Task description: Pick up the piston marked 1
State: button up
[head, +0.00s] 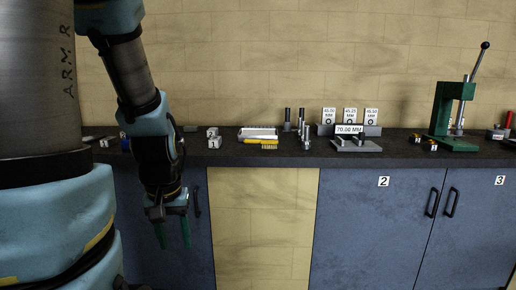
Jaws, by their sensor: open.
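My gripper (173,235) hangs low in front of the blue cabinet front, below the counter's edge. Its two green fingers point down, apart and empty. Several upright metal cylinders, perhaps pistons or pins, stand on the dark counter (240,158): a dark one (287,117) at the back, and a lighter one (306,131) nearer the front. A pale metal block (213,138) with a small dark mark sits left of them. I cannot tell which thing is the piston marked 1; the marks are too small to read surely.
A white tray (258,132) with a yellow item (268,145) lies mid-counter. Grey blocks with size cards (350,115) and a 70.00 MM card (349,129) stand right of it. A tall green press (453,115) stands farther right. Blue cabinets (375,225) are below.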

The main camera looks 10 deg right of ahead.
aim_at(305, 143)
jog(key=i+j+u, duration=0.15)
jog(key=i+u, duration=0.2)
jog(key=u, duration=0.15)
jog(key=i+u, duration=0.8)
jog(key=u, duration=0.2)
jog(key=i+j+z, duration=0.1)
jog(key=i, duration=0.4)
jog(key=i+j+z, duration=0.15)
jog(key=i, duration=0.3)
jog(key=z, duration=3.25)
